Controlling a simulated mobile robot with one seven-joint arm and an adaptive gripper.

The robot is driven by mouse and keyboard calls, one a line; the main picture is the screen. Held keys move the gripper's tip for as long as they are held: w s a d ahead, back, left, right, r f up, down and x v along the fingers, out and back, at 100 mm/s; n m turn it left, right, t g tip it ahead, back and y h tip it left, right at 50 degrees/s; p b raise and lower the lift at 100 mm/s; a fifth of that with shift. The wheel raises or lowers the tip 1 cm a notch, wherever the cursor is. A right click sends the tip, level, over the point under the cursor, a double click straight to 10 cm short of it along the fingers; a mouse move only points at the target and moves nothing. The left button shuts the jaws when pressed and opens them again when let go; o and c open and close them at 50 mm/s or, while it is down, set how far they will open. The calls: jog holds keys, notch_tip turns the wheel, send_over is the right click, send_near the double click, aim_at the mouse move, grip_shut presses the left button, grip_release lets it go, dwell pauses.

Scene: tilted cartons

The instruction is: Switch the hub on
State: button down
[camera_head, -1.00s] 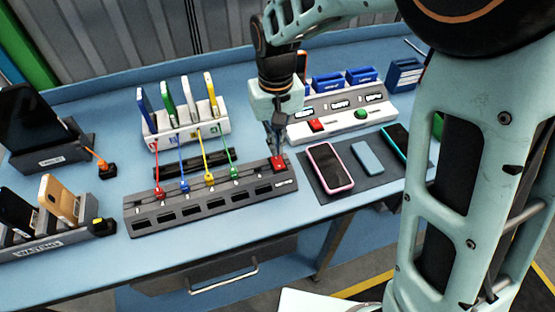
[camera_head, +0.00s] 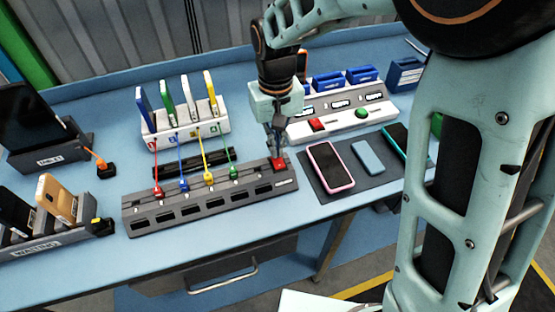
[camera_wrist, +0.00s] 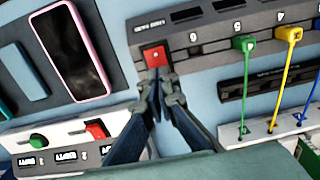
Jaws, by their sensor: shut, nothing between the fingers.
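The hub is a long grey power strip (camera_head: 190,208) on the blue table, with several coloured plugs along its back row. Its red switch (camera_head: 279,164) sits at its right end, and it also shows in the wrist view (camera_wrist: 155,55) with a small light spot on it. My gripper (camera_head: 277,152) is shut and empty, pointing down at the red switch. In the wrist view the closed fingertips (camera_wrist: 157,78) are at the near edge of the switch; I cannot tell whether they touch it. The fingers hide part of the switch in the head view.
A white rack (camera_head: 190,135) of tilted devices stands behind the hub, cables running to it. A white panel with a red button (camera_head: 317,124) and a green button (camera_head: 361,113) is right of my gripper. Phones lie on a dark mat (camera_head: 348,185).

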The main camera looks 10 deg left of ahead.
jog(key=shift+f+b, duration=0.5)
jog(key=shift+f, duration=0.25)
jog(key=shift+r, duration=0.2)
jog(key=shift+r+p, duration=2.65)
jog(key=shift+r, duration=0.7)
